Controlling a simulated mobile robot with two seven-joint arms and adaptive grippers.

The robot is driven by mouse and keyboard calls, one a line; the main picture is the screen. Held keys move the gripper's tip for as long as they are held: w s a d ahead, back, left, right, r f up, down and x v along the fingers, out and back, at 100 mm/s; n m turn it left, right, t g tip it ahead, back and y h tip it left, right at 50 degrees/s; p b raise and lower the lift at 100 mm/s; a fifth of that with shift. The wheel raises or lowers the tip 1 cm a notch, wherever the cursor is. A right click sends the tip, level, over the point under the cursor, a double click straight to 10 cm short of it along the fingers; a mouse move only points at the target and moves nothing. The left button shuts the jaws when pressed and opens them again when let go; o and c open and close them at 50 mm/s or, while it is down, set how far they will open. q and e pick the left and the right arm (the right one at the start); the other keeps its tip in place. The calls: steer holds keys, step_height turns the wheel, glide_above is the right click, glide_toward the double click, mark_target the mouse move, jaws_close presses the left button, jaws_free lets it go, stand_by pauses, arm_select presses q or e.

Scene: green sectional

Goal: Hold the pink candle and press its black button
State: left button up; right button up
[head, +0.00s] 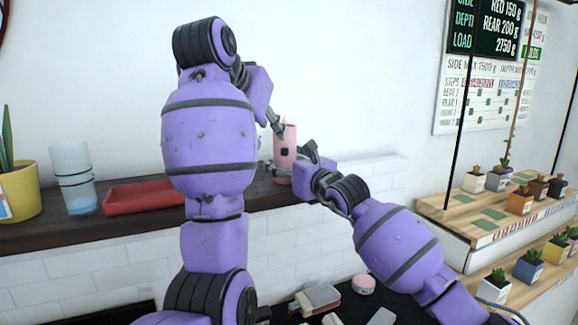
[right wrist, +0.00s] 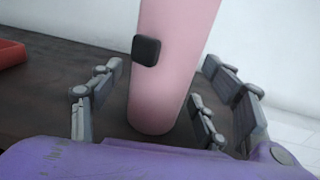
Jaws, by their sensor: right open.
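The pink candle (head: 286,139) stands upright on the dark shelf in the head view. Its black button (head: 284,152) is on the side facing me, and it also shows large in the right wrist view (right wrist: 146,51). My right gripper (head: 296,168) is open low at the candle. In the right wrist view the candle (right wrist: 168,95) stands between its fingers, with gaps on both sides. My left gripper (head: 274,122) is near the candle's upper left side, above the button. Its fingers are small and partly hidden by my left arm; I cannot tell whether they touch the candle.
A red tray (head: 142,196), stacked clear cups (head: 73,178) and a yellow plant pot (head: 20,192) are on the shelf (head: 100,228) to the left. A wooden rack (head: 452,212) with several small potted plants stands at the right. The white wall is close behind the candle.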

steer(key=shift+c, duration=0.6)
steer(key=c, duration=1.2)
steer(key=shift+c, duration=0.2)
arm_select(q)
jaws_close()
stand_by(0.4)
steer(key=shift+w, duration=0.1)
